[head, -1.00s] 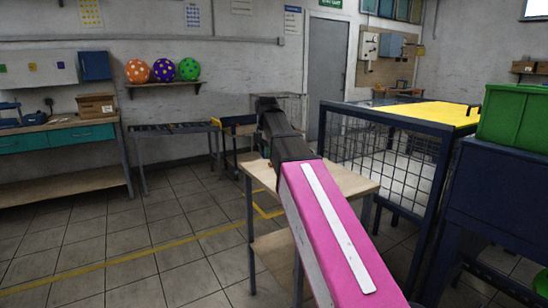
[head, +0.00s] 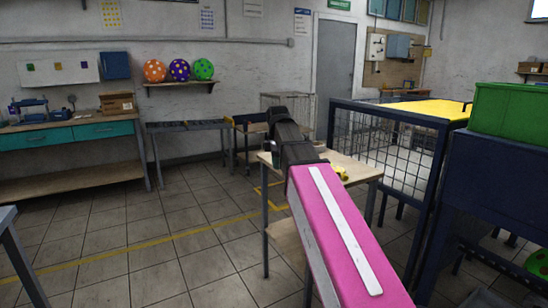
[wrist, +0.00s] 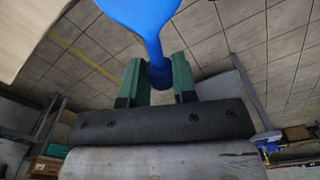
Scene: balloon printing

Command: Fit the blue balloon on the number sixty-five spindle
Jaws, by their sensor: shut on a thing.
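The blue balloon (wrist: 150,18) fills the top middle of the wrist view, its body cut off by the frame edge and its neck running down between my fingers. My gripper (wrist: 158,78) has two green fingers shut on that neck. In the head view my pink and black arm reaches forward over a small wooden table, and its own links hide the gripper and balloon. I cannot make out a spindle numbered sixty-five in either view.
The wooden table (head: 358,174) stands under my arm with a small yellow thing (head: 340,171) on it. A dark mesh-sided stand (head: 385,135) with a yellow top and a green crate (head: 510,110) are at right. Tiled floor (head: 170,215) is free at left.

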